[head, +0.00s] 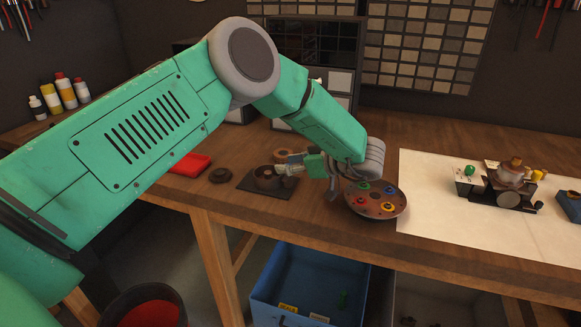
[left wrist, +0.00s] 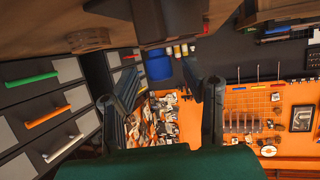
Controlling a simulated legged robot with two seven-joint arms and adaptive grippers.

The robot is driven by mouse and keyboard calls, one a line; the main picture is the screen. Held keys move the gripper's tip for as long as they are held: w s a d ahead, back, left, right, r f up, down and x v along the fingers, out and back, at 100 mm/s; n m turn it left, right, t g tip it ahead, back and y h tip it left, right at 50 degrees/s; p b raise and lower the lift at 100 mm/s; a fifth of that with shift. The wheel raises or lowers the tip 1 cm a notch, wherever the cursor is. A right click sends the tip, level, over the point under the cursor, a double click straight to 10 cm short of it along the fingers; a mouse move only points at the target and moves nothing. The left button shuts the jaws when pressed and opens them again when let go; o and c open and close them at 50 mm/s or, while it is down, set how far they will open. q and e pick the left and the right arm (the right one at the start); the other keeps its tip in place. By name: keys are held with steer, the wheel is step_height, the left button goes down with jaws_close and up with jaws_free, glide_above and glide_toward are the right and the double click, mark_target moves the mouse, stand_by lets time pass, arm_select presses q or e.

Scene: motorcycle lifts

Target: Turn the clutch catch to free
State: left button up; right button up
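A dark round fitting (head: 267,178) stands on a flat black plate (head: 252,186) on the bench, left of my left gripper (head: 310,181). I cannot make out a clutch catch on it, and the gripper partly covers its right side. My left gripper reaches down close to the fitting; I cannot tell whether they touch. In the left wrist view its two dark fingers (left wrist: 167,98) stand well apart with nothing gripped between them. A small machine (head: 510,182) with a metal top and a green knob sits on the white sheet. My right gripper is not in view.
A round plate (head: 376,200) with coloured knobs lies just right of my left gripper. A red tray (head: 190,165), a small dark disc (head: 220,175) and an orange-brown ring (head: 284,154) lie nearby. A white sheet (head: 450,225) covers the right. A blue bin (head: 310,280) stands below.

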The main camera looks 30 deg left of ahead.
arm_select(q)
step_height(320, 180, up, 9)
steer(key=shift+w+r, duration=0.1)
stand_by(0.7)
